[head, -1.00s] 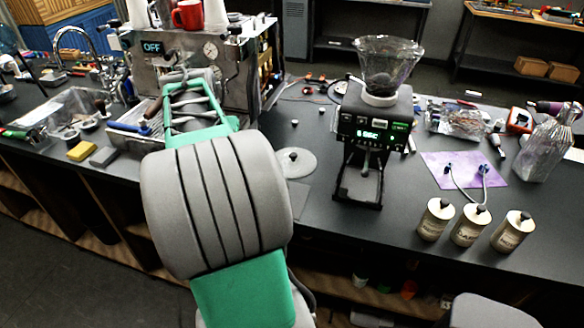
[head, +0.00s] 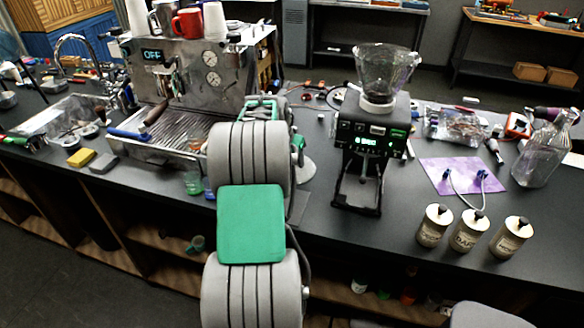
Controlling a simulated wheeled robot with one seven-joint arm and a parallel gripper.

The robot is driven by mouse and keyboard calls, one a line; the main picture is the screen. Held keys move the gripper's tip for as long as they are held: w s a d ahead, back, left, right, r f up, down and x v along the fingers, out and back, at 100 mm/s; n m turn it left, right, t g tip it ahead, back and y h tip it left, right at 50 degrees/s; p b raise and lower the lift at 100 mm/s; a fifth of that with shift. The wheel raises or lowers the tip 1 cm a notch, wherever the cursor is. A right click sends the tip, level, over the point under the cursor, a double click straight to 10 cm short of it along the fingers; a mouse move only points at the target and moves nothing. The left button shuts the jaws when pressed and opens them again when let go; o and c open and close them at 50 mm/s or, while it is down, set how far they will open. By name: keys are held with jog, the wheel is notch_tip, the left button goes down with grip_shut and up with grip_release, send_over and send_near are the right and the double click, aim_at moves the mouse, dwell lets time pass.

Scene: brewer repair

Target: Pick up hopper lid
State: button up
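The hopper lid (head: 308,172) is a pale grey disc lying on the dark counter, left of the grinder. My arm covers most of it; only its right edge shows, and its knob is hidden. The clear, flared hopper (head: 386,72) sits on top of the black grinder (head: 366,140), its top uncovered. My grey and green arm reaches over the counter between the espresso machine and the grinder. The fingers of my gripper are hidden behind my own arm links, so I cannot see whether they touch the lid.
The espresso machine (head: 175,85) stands at left, with cups on top. Several canisters (head: 468,232), a purple mat (head: 455,172) and a clear jug (head: 545,150) are at right. A green-tinted glass (head: 193,183) stands near the front edge. The counter right of the grinder has free room.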

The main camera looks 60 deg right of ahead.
grip_shut()
dwell(0.3)
dwell(0.3)
